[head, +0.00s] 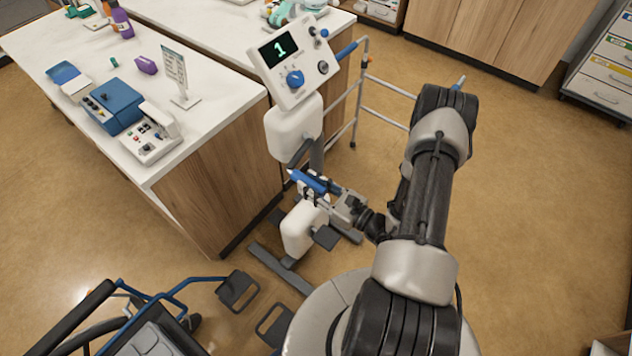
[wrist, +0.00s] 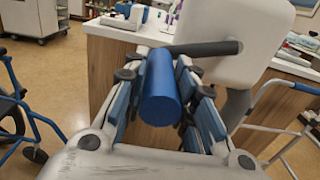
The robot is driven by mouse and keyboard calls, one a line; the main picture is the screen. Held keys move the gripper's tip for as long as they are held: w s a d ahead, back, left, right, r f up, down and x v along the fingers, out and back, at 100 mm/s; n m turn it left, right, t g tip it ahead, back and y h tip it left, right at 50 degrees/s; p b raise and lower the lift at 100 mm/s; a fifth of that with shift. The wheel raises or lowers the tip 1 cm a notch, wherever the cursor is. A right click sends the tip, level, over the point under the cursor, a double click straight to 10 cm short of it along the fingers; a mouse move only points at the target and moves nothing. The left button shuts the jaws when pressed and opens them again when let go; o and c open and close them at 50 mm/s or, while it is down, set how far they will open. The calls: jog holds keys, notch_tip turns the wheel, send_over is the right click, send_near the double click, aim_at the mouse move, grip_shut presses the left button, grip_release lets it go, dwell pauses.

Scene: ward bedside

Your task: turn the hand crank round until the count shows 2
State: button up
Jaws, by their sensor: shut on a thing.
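The crank machine is a white and grey pedal exerciser with an upper housing (head: 294,127) and a tilted console above it. Its dark display (head: 279,50) shows a green 1. A dark crank arm (wrist: 205,48) comes out of the housing's side in the wrist view. The blue crank handle (wrist: 160,88) lies between the blue-padded fingers of my gripper (wrist: 161,100). In the head view my gripper (head: 312,187) is shut on this blue handle, below and in front of the housing. The far end of the handle is hidden in the wrist view.
A counter (head: 205,95) with a blue device (head: 117,104) and a sign stands left of the machine. A walker frame (head: 385,82) stands behind it. A wheelchair (head: 150,320) is at the lower left. Lower pedals (head: 327,237) sit below my gripper.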

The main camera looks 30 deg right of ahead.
jog(key=shift+r, duration=0.65)
jog(key=shift+f, duration=0.2)
notch_tip(320, 180, up, 6)
jog(key=p, duration=0.4)
jog(key=shift+f, duration=0.45)
jog(key=shift+a, duration=0.1)
jog(key=r+p, duration=0.1)
jog(key=d+r+p, duration=0.1)
jog(key=r, duration=0.1)
jog(key=d+r+p, duration=0.1)
jog(key=shift+w+d+r, duration=0.1)
jog(key=shift+w+r, duration=0.2)
jog(key=shift+w, duration=0.1)
